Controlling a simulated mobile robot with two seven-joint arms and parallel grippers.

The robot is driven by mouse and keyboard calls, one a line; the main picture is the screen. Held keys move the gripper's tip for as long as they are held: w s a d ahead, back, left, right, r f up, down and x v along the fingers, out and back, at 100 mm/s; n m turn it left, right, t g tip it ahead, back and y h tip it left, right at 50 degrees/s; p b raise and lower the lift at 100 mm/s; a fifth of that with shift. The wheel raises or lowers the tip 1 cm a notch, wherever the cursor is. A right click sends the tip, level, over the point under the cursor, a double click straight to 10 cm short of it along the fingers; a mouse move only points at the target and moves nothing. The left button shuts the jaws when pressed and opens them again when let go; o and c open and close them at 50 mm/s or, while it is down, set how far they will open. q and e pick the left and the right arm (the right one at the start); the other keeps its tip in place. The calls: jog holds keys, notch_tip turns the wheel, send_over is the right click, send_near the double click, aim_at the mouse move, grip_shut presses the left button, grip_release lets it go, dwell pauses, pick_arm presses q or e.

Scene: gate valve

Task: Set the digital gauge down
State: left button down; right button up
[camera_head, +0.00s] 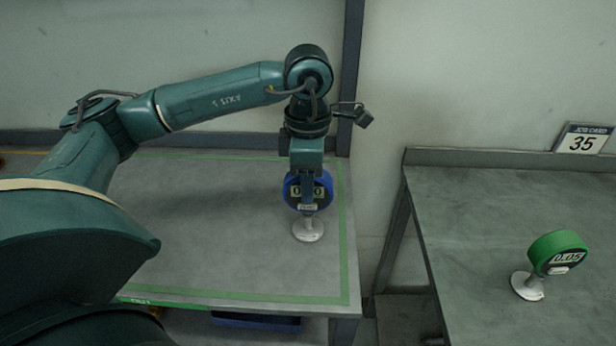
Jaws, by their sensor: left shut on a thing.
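A digital gauge with a blue round head (323,197) stands upright on a pale round foot (308,230) at the right side of the left table (230,240). My left gripper (308,188) points straight down and is shut on the head of this blue gauge, with its fingers covering part of the display. The foot is at or very near the table top, inside the green tape outline; I cannot tell whether it touches. A second gauge with a green head (557,252) reads 0.05 and sits on the right table. My right gripper is not in view.
The left table is clear to the left of the gauge. Green tape marks its border, with a label at the front edge. A gap separates it from the right table (470,220). A blue bin (256,321) is below.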

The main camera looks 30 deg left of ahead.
pick_arm(q)
jog(key=c, duration=1)
grip_release()
jog(key=shift+f, duration=0.1)
notch_tip(320, 180, up, 12)
jog(key=shift+r, duration=0.15)
